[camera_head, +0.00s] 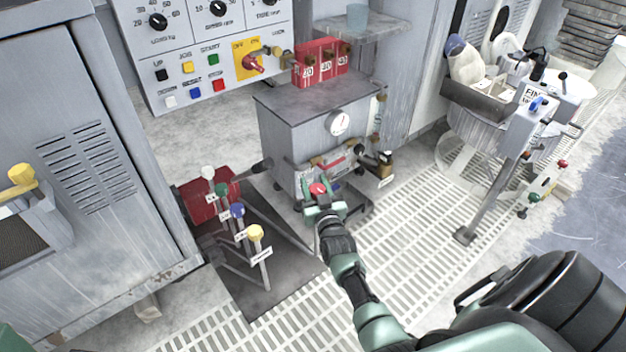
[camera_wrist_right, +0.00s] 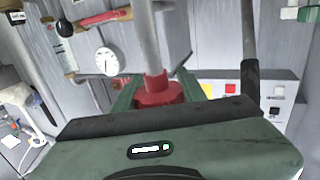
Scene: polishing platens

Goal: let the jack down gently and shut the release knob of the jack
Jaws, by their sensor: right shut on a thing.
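A red knob (camera_head: 318,188) stands low in front of the grey cabinet, at the jack, in the head view. My right gripper (camera_head: 323,203) is shut on it from the near side. In the right wrist view the red knob (camera_wrist_right: 160,92) sits between the two green fingers, which touch its sides. A grey post rises behind it in that view. A lever with a black grip (camera_head: 262,166) points left beside the knob. Most of the jack body is hidden behind my gripper and the cabinet. My left gripper is out of view.
The grey cabinet (camera_head: 287,118) with a round gauge (camera_head: 339,123) stands just behind. Several levers with coloured knobs, one yellow (camera_head: 256,232), rise from a dark plate to the left. White grating floor (camera_head: 410,220) lies open at right.

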